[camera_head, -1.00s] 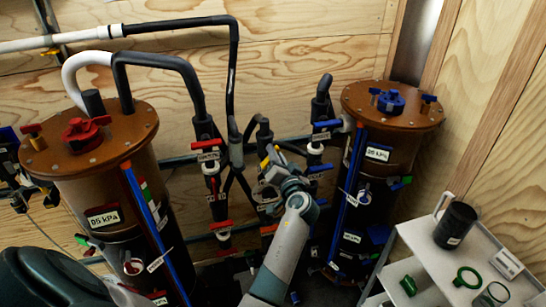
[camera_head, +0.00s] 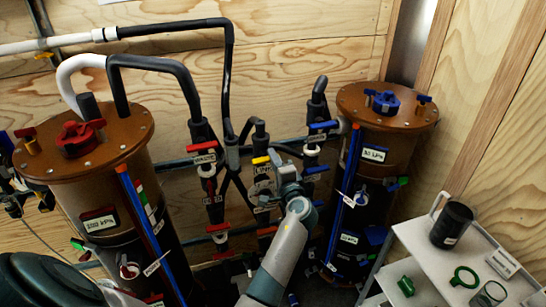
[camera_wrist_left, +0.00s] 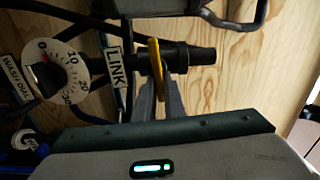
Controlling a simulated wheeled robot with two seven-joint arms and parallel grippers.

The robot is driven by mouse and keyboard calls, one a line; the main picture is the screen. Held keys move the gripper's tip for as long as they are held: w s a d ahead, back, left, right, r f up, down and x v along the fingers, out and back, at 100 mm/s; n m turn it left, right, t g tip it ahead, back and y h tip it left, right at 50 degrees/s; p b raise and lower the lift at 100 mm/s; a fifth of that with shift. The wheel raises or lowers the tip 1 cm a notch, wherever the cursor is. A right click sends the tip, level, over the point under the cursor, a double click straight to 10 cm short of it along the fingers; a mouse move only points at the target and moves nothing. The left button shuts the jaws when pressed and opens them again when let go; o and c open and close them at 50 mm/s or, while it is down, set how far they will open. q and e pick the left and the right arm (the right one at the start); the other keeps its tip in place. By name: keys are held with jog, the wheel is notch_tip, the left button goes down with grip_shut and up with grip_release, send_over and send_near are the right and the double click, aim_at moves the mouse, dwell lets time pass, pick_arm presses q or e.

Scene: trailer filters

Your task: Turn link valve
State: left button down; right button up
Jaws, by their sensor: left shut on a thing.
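The link valve has a yellow handle (camera_head: 261,160) and sits among the black pipes between the two vessels. In the left wrist view its yellow handle (camera_wrist_left: 156,67) stands beside a white LINK label (camera_wrist_left: 115,67) on a dark pipe. My left gripper (camera_head: 272,174) is at the valve, with its grey arm reaching up from the bottom. In the left wrist view the fingers of my left gripper (camera_wrist_left: 160,95) are shut on the lower part of the yellow handle, hiding part of it. My right gripper is not in view.
A brown-lidded vessel with a red cap (camera_head: 80,137) stands left, and one with a blue cap (camera_head: 386,102) stands right. Red-handled valves (camera_head: 205,146) are close left of the gripper, blue-handled ones (camera_head: 322,126) right. A white shelf (camera_head: 425,245) holds a black cup (camera_head: 452,225) and green rings.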

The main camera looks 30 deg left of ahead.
pick_arm(q)
jog(key=shift+m, duration=0.4)
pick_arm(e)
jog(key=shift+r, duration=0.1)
pick_arm(q)
jog(key=c, duration=1.8)
grip_release()
jog(key=shift+c, duration=0.2)
jog(key=shift+w, duration=0.1)
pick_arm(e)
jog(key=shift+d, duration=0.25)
pick_arm(q)
jog(key=shift+f, duration=0.15)
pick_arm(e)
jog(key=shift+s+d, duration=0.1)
